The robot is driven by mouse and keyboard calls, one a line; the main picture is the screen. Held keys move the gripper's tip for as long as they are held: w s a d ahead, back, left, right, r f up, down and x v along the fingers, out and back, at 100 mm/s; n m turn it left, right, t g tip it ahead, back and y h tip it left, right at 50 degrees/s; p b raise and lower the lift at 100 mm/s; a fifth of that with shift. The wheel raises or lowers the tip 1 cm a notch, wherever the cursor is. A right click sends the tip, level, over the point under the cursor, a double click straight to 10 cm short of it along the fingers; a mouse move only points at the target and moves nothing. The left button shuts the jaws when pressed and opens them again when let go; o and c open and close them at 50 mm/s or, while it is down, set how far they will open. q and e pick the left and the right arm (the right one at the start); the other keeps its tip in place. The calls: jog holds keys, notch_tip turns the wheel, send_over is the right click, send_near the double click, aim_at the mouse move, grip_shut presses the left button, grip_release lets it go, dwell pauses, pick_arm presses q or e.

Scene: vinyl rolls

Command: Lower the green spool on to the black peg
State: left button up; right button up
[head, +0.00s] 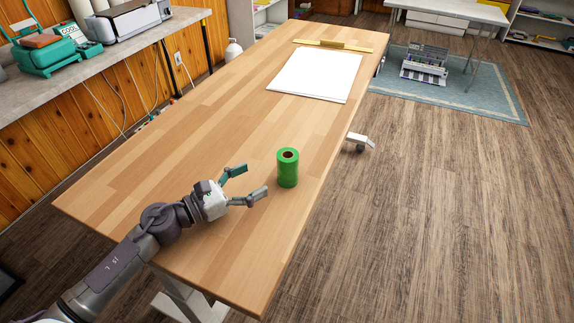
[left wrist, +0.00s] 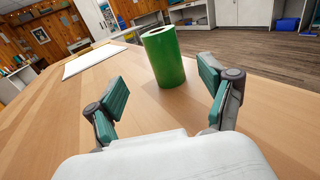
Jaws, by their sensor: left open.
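The green spool (head: 288,168) stands upright on the wooden table near its right edge, with a brown-rimmed hole in its top. It also shows in the left wrist view (left wrist: 165,58), ahead of the fingers. My left gripper (head: 247,182) is open and empty, just to the left of the spool in the head view. Its fingers point toward the spool, with a gap between them and it. No black peg can be made out in either view. My right gripper is not in view.
A white sheet (head: 315,75) lies farther up the table (head: 190,125), with a yellow ruler-like bar (head: 333,45) beyond it. The table between the spool and sheet is clear. A side bench at left holds a green machine (head: 47,58) and a printer (head: 130,20).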

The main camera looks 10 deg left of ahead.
aim_at(287, 161)
pick_arm(q)
jog(key=p+x, duration=0.1)
jog(key=x, duration=0.3)
jog(key=shift+w+d, duration=0.25)
jog(key=shift+w+d+r, duration=0.15)
jog(key=shift+w+d, duration=0.05)
jog(key=p+x, duration=0.1)
jog(key=x, duration=0.3)
jog(key=shift+w+d+p, duration=0.1)
jog(key=shift+d+p, duration=0.3)
jog(key=shift+d, duration=0.05)
jog(key=c, duration=1.3)
jog(key=shift+r, duration=0.4)
jog(key=s+d+r+p, duration=0.3)
jog(key=d+r+p, duration=0.7)
jog(key=d+p, duration=0.1)
